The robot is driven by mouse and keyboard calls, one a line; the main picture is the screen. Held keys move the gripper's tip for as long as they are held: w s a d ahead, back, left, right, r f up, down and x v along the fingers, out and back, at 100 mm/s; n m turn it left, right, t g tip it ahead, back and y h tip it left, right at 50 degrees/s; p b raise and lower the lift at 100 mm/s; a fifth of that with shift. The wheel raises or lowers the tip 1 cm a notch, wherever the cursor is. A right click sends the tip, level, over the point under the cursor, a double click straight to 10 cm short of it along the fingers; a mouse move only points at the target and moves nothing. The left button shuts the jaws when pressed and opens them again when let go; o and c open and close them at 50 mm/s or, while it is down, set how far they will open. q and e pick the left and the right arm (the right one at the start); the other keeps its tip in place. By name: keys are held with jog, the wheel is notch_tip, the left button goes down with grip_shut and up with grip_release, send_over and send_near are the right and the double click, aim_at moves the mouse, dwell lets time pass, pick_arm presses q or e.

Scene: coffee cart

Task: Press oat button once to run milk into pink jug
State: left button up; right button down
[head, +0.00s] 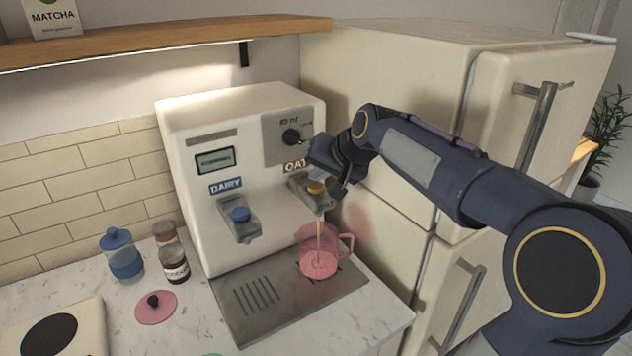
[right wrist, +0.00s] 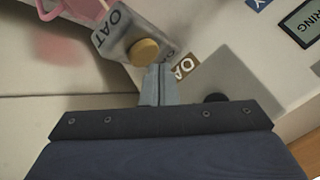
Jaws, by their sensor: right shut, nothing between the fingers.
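The white milk machine (head: 240,150) has a DAIRY side with a blue button (head: 240,214) and an OAT side with a yellow button (head: 316,187). The oat button also shows in the right wrist view (right wrist: 143,51). The clear pink jug (head: 318,262) stands upright on the drip tray below the oat spout, and a thin pale stream falls into it. Part of the jug (right wrist: 67,10) shows in the right wrist view. My right gripper (head: 337,190) is shut and empty, its tips (right wrist: 160,70) close beside the oat button; I cannot tell whether they touch. My left gripper is out of view.
The metal drip tray (head: 228,314) has free room left of the jug. Small jars (head: 122,262) and a pink lid (head: 156,307) are on the marble counter at left. The cream fridge (head: 400,90) stands close on the right. A wooden shelf (head: 180,38) hangs above.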

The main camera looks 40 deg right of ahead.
aim_at(319, 188)
jog(key=shift+r, duration=0.25)
notch_tip(319, 188, up, 5)
jog(key=p, duration=0.4)
jog(key=shift+f, duration=0.1)
dwell(0.3)
dwell(0.5)
jog(key=s+a+f+n+g+y, duration=0.1)
jog(key=s+a+f+n+y, duration=0.1)
jog(key=s+a+f, duration=0.6)
jog(key=s+a+f+n+g+y, duration=0.2)
jog(key=s+a+f+n, duration=0.3)
jog(key=s+a+f, duration=0.3)
jog(key=s+a, duration=0.4)
jog(key=s, duration=0.3)
jog(key=shift+s+n+g, duration=0.3)
jog(key=shift+d, duration=0.1)
dwell(0.6)
